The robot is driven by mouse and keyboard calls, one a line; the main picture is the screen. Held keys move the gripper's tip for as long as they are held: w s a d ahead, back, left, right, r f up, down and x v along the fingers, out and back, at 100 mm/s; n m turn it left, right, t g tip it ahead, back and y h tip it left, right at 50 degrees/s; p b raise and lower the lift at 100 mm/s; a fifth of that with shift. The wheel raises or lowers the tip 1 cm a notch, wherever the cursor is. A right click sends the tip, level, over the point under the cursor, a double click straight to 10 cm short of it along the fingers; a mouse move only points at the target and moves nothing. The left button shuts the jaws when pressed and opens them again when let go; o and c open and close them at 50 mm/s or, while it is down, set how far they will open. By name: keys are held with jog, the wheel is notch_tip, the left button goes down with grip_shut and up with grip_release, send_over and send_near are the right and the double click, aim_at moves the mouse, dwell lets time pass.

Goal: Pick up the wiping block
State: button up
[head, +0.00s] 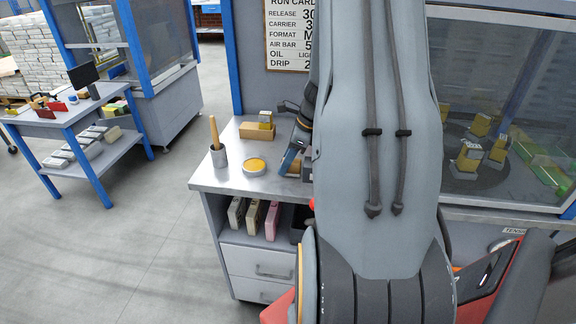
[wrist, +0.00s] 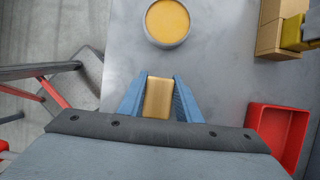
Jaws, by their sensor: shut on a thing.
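The wiping block, a tan-yellow block (wrist: 157,98), sits between the two blue fingers of my gripper (wrist: 158,92) in the wrist view. The fingers touch it on both sides, so the gripper is shut on it. The grey counter (wrist: 120,45) lies below; I cannot tell how far the block is above it. In the head view my gripper (head: 291,158) shows over the counter, right of the round tin.
A round tin with a yellow top (head: 254,166) and a grey cup with a wooden handle (head: 219,155) stand on the counter. A tan box (head: 257,131) holds a grey-and-yellow block (head: 265,117). A red tray (wrist: 278,132) lies right of my gripper in the wrist view.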

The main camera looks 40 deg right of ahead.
notch_tip(320, 180, up, 10)
jog(key=shift+f+b, duration=0.1)
jog(key=shift+b, duration=0.8)
